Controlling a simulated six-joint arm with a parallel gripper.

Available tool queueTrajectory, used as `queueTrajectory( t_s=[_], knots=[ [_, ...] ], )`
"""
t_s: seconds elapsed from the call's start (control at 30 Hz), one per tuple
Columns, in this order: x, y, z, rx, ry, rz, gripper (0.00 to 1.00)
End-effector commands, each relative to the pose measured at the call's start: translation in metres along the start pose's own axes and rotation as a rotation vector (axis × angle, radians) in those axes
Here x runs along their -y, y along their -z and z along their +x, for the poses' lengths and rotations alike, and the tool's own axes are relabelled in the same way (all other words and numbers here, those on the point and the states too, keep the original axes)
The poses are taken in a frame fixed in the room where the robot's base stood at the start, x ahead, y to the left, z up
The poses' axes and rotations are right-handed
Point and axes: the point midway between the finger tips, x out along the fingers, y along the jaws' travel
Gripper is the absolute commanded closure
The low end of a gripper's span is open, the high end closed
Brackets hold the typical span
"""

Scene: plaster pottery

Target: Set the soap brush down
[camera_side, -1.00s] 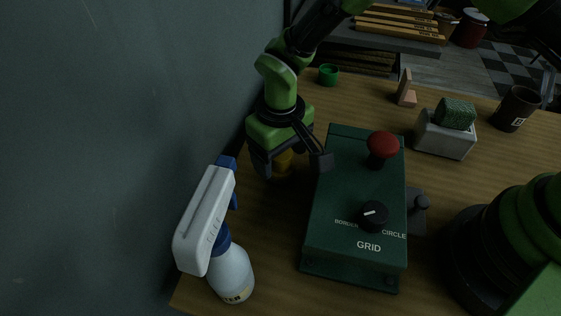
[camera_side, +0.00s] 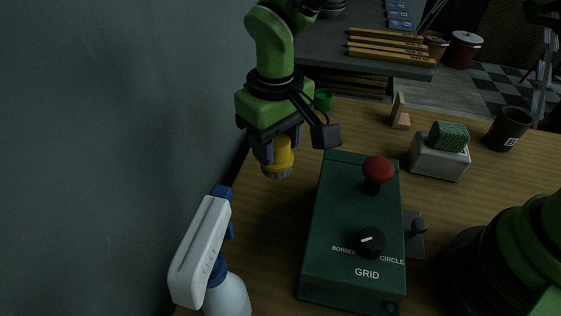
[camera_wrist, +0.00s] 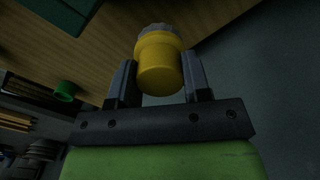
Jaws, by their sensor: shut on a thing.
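The soap brush (camera_side: 280,160) has a yellow body with a grey ring of bristles at its lower end. My gripper (camera_side: 277,150) is shut on its yellow body and holds it upright, bristles down, over the left part of the wooden table, behind and left of the green box. In the wrist view the yellow body (camera_wrist: 160,65) sits between the two dark fingers, with the grey end pointing away. Whether the bristles touch the table I cannot tell.
A green control box (camera_side: 350,225) with a red button (camera_side: 378,170) stands close by on the right. A white spray bottle (camera_side: 205,255) stands in front. A green ring-like cup (camera_side: 323,98), sponge holder (camera_side: 438,160) and dark mug (camera_side: 508,128) stand farther back.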

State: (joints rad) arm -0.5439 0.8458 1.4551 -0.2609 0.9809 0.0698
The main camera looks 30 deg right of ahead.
Motion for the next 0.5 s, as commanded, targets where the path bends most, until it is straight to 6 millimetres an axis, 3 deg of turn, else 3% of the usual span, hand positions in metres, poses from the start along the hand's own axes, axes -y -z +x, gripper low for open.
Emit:
queueTrajectory(
  t_s=[0.4,0.5],
  knots=[
    [0.0,0.001,-0.071,-0.006,0.001,0.0,0.8],
    [-0.023,0.004,-0.068,0.001,0.0,0.031,0.8]
  ],
)
